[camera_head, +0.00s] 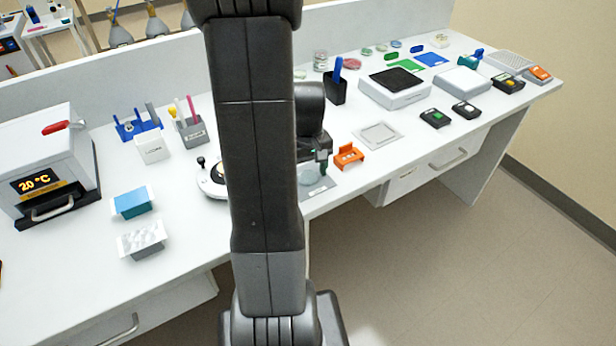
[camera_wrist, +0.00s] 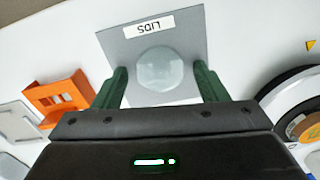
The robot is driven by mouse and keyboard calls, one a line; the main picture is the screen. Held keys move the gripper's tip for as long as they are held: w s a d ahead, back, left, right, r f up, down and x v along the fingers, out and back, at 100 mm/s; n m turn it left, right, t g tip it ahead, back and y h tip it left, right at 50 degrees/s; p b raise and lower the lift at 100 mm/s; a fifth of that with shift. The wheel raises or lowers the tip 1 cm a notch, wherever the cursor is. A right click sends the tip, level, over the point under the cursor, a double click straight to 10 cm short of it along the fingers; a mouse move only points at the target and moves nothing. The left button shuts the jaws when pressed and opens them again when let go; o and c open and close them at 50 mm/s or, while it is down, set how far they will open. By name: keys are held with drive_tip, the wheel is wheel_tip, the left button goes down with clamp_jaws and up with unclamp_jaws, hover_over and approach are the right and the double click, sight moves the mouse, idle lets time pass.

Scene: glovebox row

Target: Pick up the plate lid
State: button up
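The plate lid (camera_wrist: 158,70) is a clear, round, shallow disc lying on a grey mat marked "LIDS" (camera_wrist: 190,28) in the wrist view. In the head view the lid (camera_head: 308,176) shows partly beside my arm, on the mat (camera_head: 322,189). My gripper (camera_wrist: 161,72) is open, with green fingers standing apart to the left and right of the lid in the picture. A gap shows between each finger and the lid. In the head view the gripper (camera_head: 320,160) is low over the bench, and my arm hides part of this area.
An orange holder (camera_head: 349,155) stands close to the right of the mat; it also shows in the wrist view (camera_wrist: 60,97). A white round device (camera_head: 212,182) is on the other side. A pale square tray (camera_head: 378,135) lies beyond the holder. The bench front is clear.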

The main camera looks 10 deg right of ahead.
drive_tip(key=c, duration=0.7)
